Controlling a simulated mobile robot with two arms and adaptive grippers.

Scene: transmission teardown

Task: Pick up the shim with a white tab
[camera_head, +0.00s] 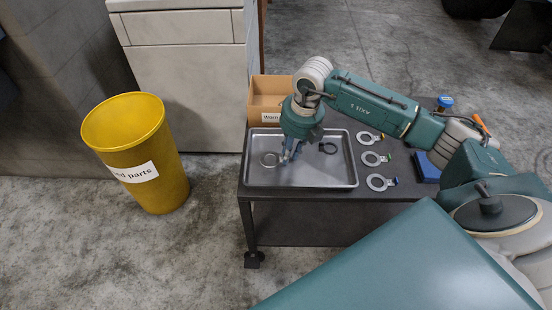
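A pale metal ring (268,160), probably a shim, lies in the left part of the grey metal tray (350,172). A white tab on it cannot be made out. My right gripper (288,157) points down over the tray, just right of this ring. Its fingers are small and blurred here, so whether they are open or touch the ring is unclear. Right of the tray, three shims lie in a column on the dark cart: one with a yellow-orange tab (365,138), one with a green tab (371,159) and one with a blue tab (377,183). My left gripper is out of view.
A dark ring (327,148) lies in the tray right of the gripper. A cardboard box (262,100) stands behind the tray. A blue block (427,167) and a blue-capped item (445,102) are at right. A yellow bin (150,150) stands on the floor at left.

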